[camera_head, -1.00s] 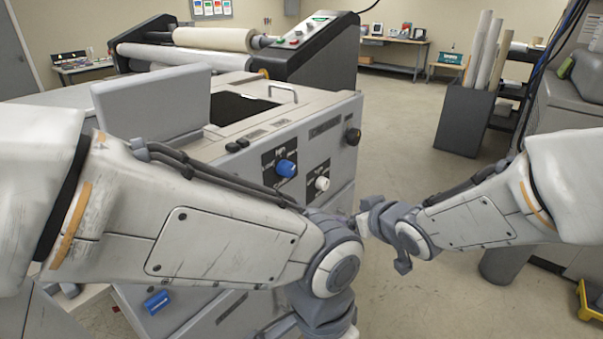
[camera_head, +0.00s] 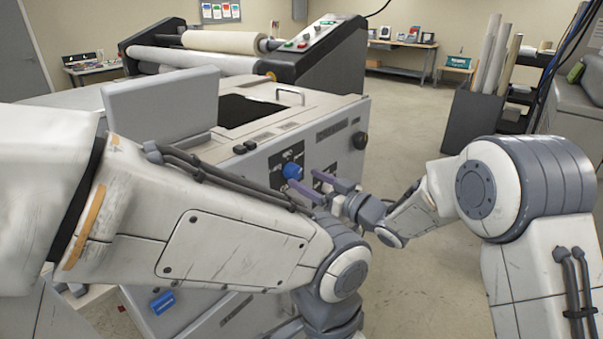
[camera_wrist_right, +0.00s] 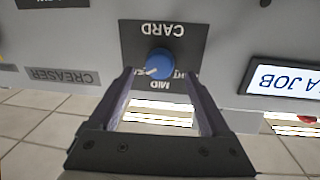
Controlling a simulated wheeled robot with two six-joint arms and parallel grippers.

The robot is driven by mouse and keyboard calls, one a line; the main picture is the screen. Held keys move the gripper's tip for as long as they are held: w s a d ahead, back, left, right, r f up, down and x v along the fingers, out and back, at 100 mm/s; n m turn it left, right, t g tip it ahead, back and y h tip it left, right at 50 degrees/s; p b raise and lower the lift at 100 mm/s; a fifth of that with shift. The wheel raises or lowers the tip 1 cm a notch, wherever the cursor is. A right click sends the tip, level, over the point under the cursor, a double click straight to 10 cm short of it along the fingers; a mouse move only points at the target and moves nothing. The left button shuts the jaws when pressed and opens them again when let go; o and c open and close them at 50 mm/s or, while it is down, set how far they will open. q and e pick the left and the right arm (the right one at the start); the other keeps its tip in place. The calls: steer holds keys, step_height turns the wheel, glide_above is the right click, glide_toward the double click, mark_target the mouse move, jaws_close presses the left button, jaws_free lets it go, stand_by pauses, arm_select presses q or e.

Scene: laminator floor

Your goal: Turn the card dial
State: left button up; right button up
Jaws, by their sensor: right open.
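The card dial (camera_head: 292,171) is a blue round knob on a dark plate on the grey machine's front face. In the right wrist view the blue dial (camera_wrist_right: 159,63) shows upside down under the word CARD. Its white pointer aims to the lower left of that picture, and a MID label lies below it. My right gripper (camera_head: 304,179) is open and empty, its fingers reaching toward the panel. In the wrist view the gripper's fingertips (camera_wrist_right: 159,72) lie either side of the dial, with gaps; contact does not show. My left gripper is out of view.
The grey machine (camera_head: 210,172) carries a raised lid (camera_head: 160,105) and a black side knob (camera_head: 360,140). My left arm crosses in front of its lower part. A display (camera_wrist_right: 288,80) and a CREASER label (camera_wrist_right: 62,76) flank the dial plate. Open floor lies right of the machine.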

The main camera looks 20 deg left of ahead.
mark_target(297, 176)
steer(key=shift+x, duration=1.55)
jaws_close()
steer(key=shift+f+n+b, duration=0.2)
steer(key=shift+n+b, duration=0.2)
steer(key=shift+b, duration=0.15)
steer(key=n+b, duration=0.3)
steer(key=b, duration=0.2)
steer(key=n+y+b, duration=0.1)
steer(key=n+b, duration=0.3)
steer(key=b, duration=0.1)
steer(key=shift+f+n+b, duration=0.25)
steer(key=shift+n+b, duration=0.05)
steer(key=shift+b, duration=0.1)
steer(key=n+b, duration=0.5)
steer(key=n+g+b, duration=0.1)
steer(key=n+b, duration=0.4)
steer(key=shift+w+y, duration=0.1)
steer(key=shift+y, duration=0.3)
steer(key=n+b, duration=0.3)
steer(key=n, duration=0.1)
steer(key=shift+n+g, duration=0.3)
steer(key=shift+g, duration=0.1)
steer(key=shift+r+n+b, duration=0.1)
steer(key=shift+n+b, duration=0.6)
steer(key=shift+n, duration=0.6)
